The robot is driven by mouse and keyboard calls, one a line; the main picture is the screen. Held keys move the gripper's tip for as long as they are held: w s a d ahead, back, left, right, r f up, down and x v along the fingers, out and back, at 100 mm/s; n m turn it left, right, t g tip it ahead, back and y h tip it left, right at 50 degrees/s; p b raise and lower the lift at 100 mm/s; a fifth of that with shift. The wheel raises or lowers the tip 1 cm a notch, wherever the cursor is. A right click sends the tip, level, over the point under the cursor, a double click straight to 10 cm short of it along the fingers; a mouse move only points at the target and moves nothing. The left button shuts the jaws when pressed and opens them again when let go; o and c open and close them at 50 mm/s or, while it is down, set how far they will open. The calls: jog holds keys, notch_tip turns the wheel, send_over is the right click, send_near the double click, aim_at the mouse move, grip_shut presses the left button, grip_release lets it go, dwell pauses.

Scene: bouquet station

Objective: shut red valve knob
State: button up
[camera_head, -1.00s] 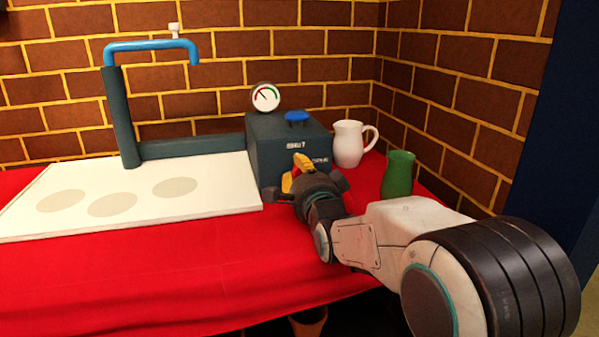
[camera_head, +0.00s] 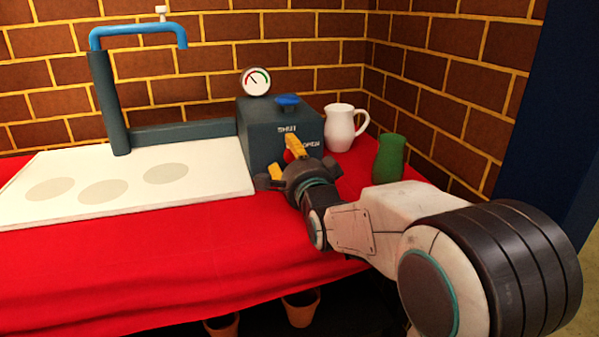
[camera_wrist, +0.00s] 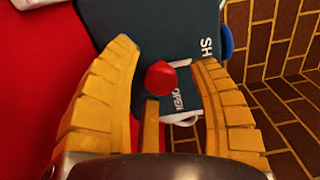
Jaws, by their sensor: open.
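The red valve knob (camera_wrist: 160,76) is on the front of a dark teal box (camera_wrist: 140,25) in the wrist view. The box (camera_head: 262,152) carries the white words SHUT (camera_head: 287,129) and OPEN (camera_head: 311,144). In the wrist view the knob lies between my spread yellow fingers, with OPEN (camera_wrist: 177,99) close beside it and part of SHUT (camera_wrist: 206,47) farther up right. My gripper (camera_wrist: 164,57) is open, and no finger visibly touches the knob. It also shows in front of the box in the head view (camera_head: 283,159).
A blue knob (camera_head: 288,100) and a dial gauge (camera_head: 256,82) are at the box's top. A white pitcher (camera_head: 341,127) and green jug (camera_head: 389,159) stand to its right. A white board (camera_head: 110,190) lies left under a blue-topped pipe (camera_head: 138,35). Brick wall stands behind.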

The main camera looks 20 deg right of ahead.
jog(key=s, duration=1.1)
dwell(0.3)
